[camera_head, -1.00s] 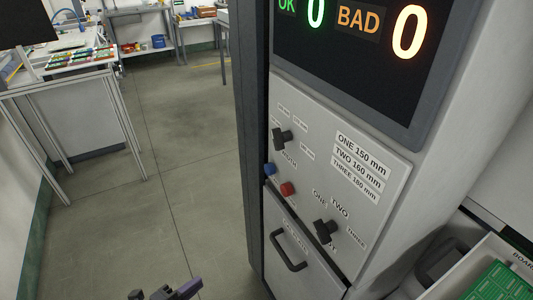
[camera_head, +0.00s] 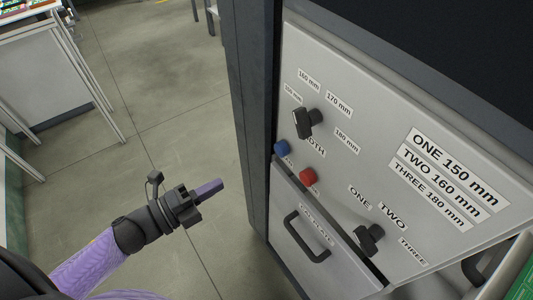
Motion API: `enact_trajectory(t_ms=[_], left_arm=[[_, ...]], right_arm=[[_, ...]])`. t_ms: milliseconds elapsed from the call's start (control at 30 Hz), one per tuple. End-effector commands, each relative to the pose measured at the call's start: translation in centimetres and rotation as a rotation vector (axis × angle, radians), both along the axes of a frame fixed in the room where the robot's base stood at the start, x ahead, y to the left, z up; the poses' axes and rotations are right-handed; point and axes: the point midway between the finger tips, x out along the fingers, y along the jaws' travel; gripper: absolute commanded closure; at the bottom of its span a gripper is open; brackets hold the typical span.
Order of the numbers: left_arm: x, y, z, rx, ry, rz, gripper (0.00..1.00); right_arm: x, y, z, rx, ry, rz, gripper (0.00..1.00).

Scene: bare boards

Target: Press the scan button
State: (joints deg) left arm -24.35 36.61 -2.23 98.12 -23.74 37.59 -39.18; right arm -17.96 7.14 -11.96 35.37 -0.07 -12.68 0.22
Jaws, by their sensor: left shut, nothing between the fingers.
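The machine's control panel (camera_head: 360,110) fills the right half of the head view. A blue button (camera_head: 281,147) sits at the panel's left edge, and a red button (camera_head: 307,177) sits just right of and below it. The small labels beneath both buttons are too small or hidden to read, so I cannot tell which one is marked scan. My left gripper (camera_head: 210,188) is shut and empty, in front of the panel and left of the buttons, apart from them. Its fingers point right toward the machine. My right gripper is not in view.
An upper black knob (camera_head: 306,122) and a lower black knob (camera_head: 369,238) stick out of the panel. A drawer with a black handle (camera_head: 304,238) lies below the buttons. A green board (camera_head: 520,282) shows at lower right. Floor on the left is clear, with a table frame (camera_head: 60,75) beyond.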

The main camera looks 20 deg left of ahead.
Motion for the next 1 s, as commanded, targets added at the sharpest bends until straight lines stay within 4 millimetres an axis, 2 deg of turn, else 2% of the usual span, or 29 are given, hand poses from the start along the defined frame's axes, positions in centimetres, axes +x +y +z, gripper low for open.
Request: enact_trajectory(t_ms=[500,700,1000], left_arm=[[8.4,-6.6,0.0,0.0,-0.004,-0.001,1.0],[9.9,-7.7,0.0,0.0,0.0,0.0,1.0],[10.1,-7.8,0.0,0.0,0.0,0.001,1.0]], right_arm=[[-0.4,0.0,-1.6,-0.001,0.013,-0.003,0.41],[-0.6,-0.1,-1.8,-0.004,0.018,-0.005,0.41],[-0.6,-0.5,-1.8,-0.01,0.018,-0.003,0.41]])
